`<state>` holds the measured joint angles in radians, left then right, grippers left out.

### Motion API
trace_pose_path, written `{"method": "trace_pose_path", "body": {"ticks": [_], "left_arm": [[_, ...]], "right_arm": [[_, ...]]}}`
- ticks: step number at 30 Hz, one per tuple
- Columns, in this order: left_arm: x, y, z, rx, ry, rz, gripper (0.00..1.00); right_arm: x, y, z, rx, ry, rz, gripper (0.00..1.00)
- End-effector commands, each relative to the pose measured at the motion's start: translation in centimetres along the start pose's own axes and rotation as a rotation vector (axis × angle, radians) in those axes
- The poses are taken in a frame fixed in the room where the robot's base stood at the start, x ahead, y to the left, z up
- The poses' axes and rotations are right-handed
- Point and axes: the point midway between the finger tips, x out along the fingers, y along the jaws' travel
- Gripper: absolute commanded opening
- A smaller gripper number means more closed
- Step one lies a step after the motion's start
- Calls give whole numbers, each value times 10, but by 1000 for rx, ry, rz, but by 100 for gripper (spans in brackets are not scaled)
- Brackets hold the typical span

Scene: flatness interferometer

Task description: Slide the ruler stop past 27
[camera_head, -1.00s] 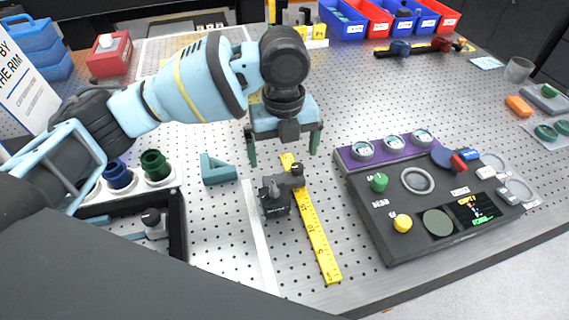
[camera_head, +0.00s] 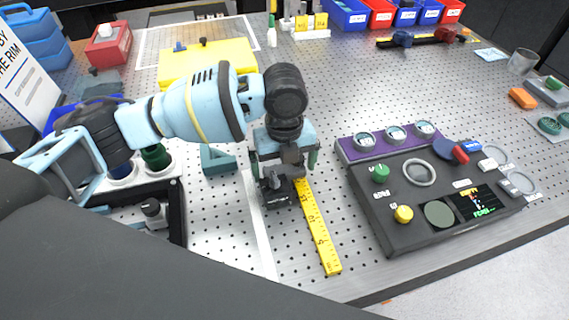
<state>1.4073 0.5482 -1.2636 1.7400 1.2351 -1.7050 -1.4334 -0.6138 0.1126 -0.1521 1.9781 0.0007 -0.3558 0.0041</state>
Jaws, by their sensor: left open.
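The yellow ruler (camera_head: 318,232) lies on the perforated table, running from its near end up to the black ruler stop. The ruler stop (camera_head: 276,189) is a dark block with a knob, set across the ruler's far part and sticking out to its left. The numbers beside it are too small to read surely. My left gripper (camera_head: 284,163), with green fingers, is open at the far end of the stop. Its fingers are spread to either side, and it hides the ruler's far end. I cannot tell whether it touches the stop. My right gripper is not in view.
A dark control panel (camera_head: 385,215) with knobs and a small screen stands right of the ruler. A teal angled block (camera_head: 217,161) and a black tray (camera_head: 178,215) are on the left. A yellow case (camera_head: 207,59) lies behind my arm. Bare table surrounds the ruler's near end.

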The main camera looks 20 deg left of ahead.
Motion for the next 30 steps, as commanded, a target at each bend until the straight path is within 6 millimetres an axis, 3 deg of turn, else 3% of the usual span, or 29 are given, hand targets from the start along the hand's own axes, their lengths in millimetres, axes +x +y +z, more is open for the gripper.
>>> {"method": "trace_pose_path", "body": {"ticks": [2,15,20,30], "left_arm": [[0,0,0,0,0,0,99],[-1,0,0,0,0,0,42],[0,0,9,-2,0,1,42],[1,0,72,-4,2,2,42]], "right_arm": [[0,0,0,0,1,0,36],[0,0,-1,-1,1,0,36],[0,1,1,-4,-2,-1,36],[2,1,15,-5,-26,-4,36]]}}
